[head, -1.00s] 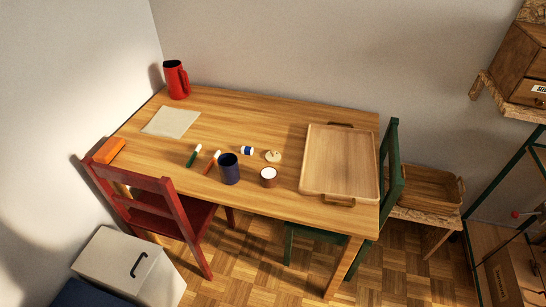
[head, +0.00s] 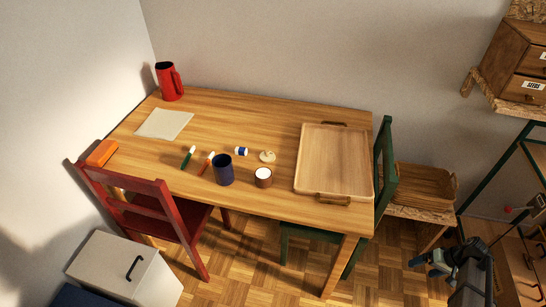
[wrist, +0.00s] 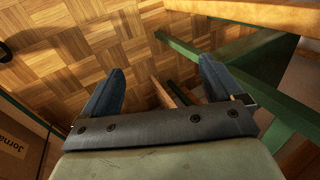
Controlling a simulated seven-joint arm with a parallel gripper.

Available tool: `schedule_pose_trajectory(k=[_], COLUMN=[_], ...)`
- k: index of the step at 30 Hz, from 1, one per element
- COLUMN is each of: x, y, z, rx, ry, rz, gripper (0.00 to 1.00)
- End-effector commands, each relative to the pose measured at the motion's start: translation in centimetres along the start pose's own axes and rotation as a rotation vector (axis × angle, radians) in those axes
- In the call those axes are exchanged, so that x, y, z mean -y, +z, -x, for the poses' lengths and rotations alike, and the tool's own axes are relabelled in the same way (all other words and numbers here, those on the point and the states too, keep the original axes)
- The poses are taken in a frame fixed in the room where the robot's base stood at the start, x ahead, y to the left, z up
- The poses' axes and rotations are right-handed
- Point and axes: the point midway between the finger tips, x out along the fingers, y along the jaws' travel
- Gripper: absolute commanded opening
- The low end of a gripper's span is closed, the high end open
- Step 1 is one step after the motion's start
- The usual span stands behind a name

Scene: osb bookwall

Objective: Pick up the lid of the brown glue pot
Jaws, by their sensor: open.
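The brown glue pot (head: 263,180) stands upright near the table's front edge in the head view, with a white top surface showing. A round cream lid with a small knob (head: 267,157) lies on the table just behind it, apart from the pot. My gripper (head: 428,262) is at the lower right of the head view, well off the table and far from the lid. In the wrist view my gripper (wrist: 162,72) is open, with two blue fingers spread and nothing between them. Neither pot nor lid shows there.
A dark blue cup (head: 223,170) stands left of the pot. A small blue-and-white item (head: 241,151) and markers (head: 188,158) lie near. A wooden tray (head: 335,190) covers the table's right side. A green chair (head: 386,165) stands between my gripper and the table.

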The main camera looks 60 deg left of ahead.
Motion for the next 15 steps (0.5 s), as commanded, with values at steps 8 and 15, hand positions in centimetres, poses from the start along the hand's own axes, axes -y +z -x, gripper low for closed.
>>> schedule_pose_trajectory(k=[8, 15], x=[6.5, 14.6], y=[-12.7, -21.8], z=[7.1, 14.0], rx=[-0.105, -0.191], ry=[-0.045, -0.083], rz=[0.253, 0.483], gripper=[0.93, 0.93])
